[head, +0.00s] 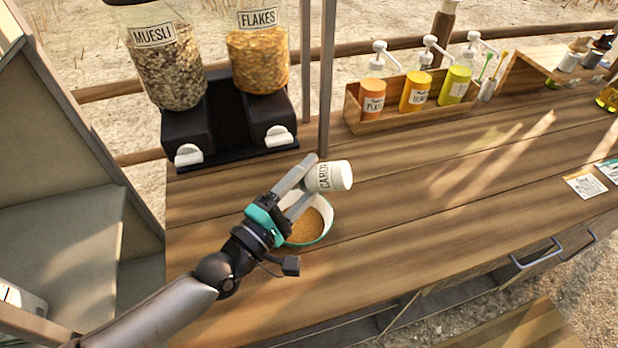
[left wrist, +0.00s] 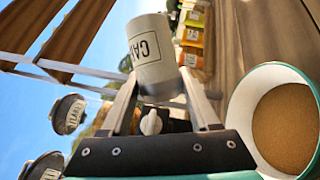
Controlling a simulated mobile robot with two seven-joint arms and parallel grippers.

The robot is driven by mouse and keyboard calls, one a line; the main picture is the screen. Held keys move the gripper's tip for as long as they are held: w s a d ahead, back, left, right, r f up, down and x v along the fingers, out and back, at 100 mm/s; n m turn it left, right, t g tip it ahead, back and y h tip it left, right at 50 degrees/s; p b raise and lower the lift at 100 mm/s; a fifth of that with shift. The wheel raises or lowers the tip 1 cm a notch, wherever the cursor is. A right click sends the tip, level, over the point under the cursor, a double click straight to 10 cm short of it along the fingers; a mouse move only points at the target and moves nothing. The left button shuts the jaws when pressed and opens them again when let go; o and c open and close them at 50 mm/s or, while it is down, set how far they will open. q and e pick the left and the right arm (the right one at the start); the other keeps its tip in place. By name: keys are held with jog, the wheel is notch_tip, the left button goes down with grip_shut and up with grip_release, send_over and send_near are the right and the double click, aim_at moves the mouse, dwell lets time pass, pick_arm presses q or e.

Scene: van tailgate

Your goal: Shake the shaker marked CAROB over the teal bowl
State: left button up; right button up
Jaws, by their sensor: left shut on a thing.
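The white shaker (head: 334,176) with a black CAROB label is held tilted on its side between the fingers of my left gripper (head: 306,184). It also shows in the left wrist view (left wrist: 152,55), where part of the label can be read. The teal bowl (head: 328,226) stands on the wooden counter just below and beside the gripper; its inside is pale and it holds brown grainy or powdery stuff. In the left wrist view the bowl (left wrist: 236,110) is at the right. The gripper and arm hide part of the bowl in the head view. My right gripper is not in view.
Dispensers marked MUESLI (head: 168,75) and FLAKES (head: 258,60) stand behind on a black base. A wooden box (head: 420,122) of pump bottles is at the back middle. Cards (head: 585,185) lie at the right. The counter right of the bowl is clear.

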pick_arm(q)
jog(key=shift+r+p, duration=0.45)
jog(key=shift+r, duration=0.5)
jog(key=shift+f, duration=0.1)
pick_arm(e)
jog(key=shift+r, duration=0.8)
pick_arm(q)
notch_tip(320, 180, down, 5)
jog(key=b, duration=0.5)
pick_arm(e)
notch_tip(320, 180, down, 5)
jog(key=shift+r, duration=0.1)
pick_arm(q)
notch_tip(320, 180, up, 5)
jog(key=p, duration=0.4)
jog(key=shift+p, duration=0.3)
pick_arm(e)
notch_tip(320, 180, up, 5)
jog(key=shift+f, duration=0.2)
pick_arm(q)
jog(key=shift+f, duration=0.15)
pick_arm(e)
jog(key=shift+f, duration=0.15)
pick_arm(q)
notch_tip(320, 180, down, 5)
jog(key=b, duration=0.5)
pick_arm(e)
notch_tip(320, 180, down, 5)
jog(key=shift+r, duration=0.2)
